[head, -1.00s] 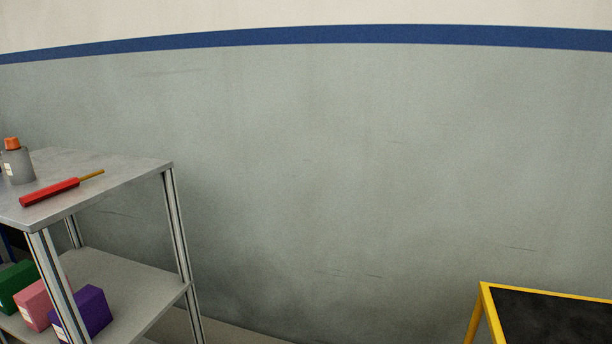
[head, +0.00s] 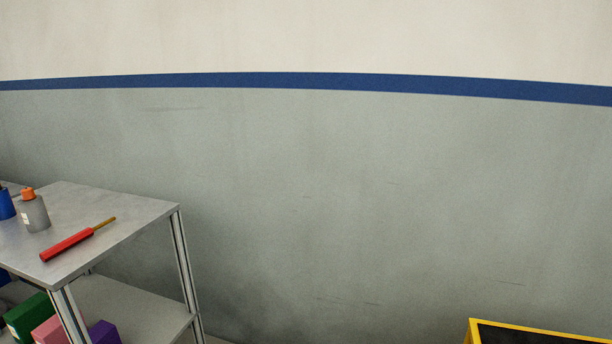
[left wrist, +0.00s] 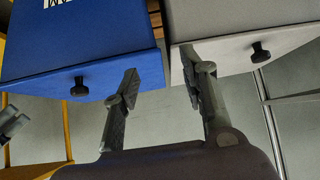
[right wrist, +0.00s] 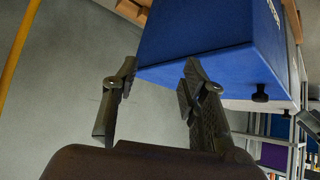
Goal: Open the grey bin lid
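The grey bin (left wrist: 240,30) shows at the upper right of the left wrist view, with a black knob (left wrist: 261,51) on its front edge. A blue bin (left wrist: 70,45) stands beside it on the left, with its own black knob (left wrist: 79,87). My left gripper (left wrist: 160,72) is open and empty, its fingertips by the adjoining edges of the two bins. In the right wrist view, my right gripper (right wrist: 158,72) is open and empty near the lower edge of the blue bin (right wrist: 205,40). Neither bin nor gripper shows in the head view.
A metal shelf (head: 130,212) at left in the head view holds a red-handled tool (head: 68,244), a grey bottle (head: 34,214) and, lower down, coloured boxes. A yellow-framed black panel (head: 540,334) is at lower right. Bare wall fills the middle.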

